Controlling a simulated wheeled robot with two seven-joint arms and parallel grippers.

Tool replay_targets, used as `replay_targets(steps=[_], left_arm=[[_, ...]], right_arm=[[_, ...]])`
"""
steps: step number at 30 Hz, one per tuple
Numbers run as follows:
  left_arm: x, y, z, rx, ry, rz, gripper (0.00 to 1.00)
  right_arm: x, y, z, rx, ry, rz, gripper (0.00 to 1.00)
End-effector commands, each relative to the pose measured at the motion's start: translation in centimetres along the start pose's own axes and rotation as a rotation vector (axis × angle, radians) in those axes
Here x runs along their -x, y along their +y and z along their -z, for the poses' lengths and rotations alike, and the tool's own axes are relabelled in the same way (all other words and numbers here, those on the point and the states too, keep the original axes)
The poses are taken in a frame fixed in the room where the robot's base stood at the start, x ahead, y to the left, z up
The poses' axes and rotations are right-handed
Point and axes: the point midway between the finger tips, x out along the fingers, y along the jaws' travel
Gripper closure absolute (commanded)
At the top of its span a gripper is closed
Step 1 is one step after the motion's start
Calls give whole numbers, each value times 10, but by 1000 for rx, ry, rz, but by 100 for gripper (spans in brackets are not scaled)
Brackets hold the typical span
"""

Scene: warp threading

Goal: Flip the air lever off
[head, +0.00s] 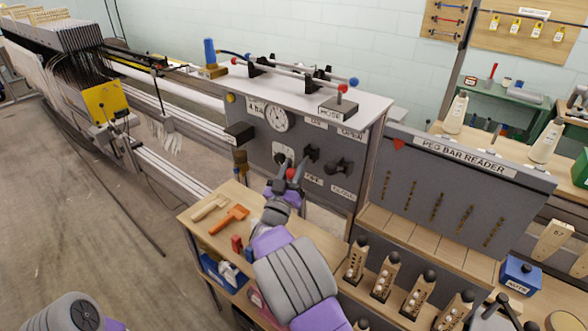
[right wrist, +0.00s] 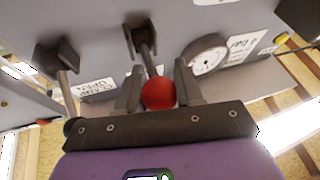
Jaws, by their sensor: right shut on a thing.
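The lever with a red ball knob (head: 291,174) sticks out from the grey panel (head: 258,150) below the round gauge (head: 277,119). It also shows in the right wrist view, where the red ball (right wrist: 159,93) sits between the two fingers and a dark stem runs to its bracket (right wrist: 143,38). My right gripper (head: 288,178) is shut on this red knob, close in front of the panel. In the head view the fingers partly hide the lever. My left gripper is not in view; only part of my left arm shows at the bottom left.
A second lever (right wrist: 66,90) stands beside the held one. A wooden bench top (head: 215,222) with orange and pale tools lies below left. The peg bar reader (head: 465,190) stands to the right, with several wooden peg blocks in front.

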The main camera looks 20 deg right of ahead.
Motion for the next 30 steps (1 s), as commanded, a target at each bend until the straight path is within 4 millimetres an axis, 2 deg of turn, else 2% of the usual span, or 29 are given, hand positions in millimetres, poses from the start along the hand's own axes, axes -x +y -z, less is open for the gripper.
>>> replay_targets(steps=[1,21,22,26,30], left_arm=[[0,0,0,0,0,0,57],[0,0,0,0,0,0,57],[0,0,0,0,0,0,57],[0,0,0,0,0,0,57],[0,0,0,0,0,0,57]], right_arm=[[4,-4,-6,3,-17,13,100],[4,-4,-6,3,-17,13,100],[4,-4,-6,3,-17,14,61],[3,-3,-5,2,-14,11,41],[2,-2,-3,1,-10,8,40]])
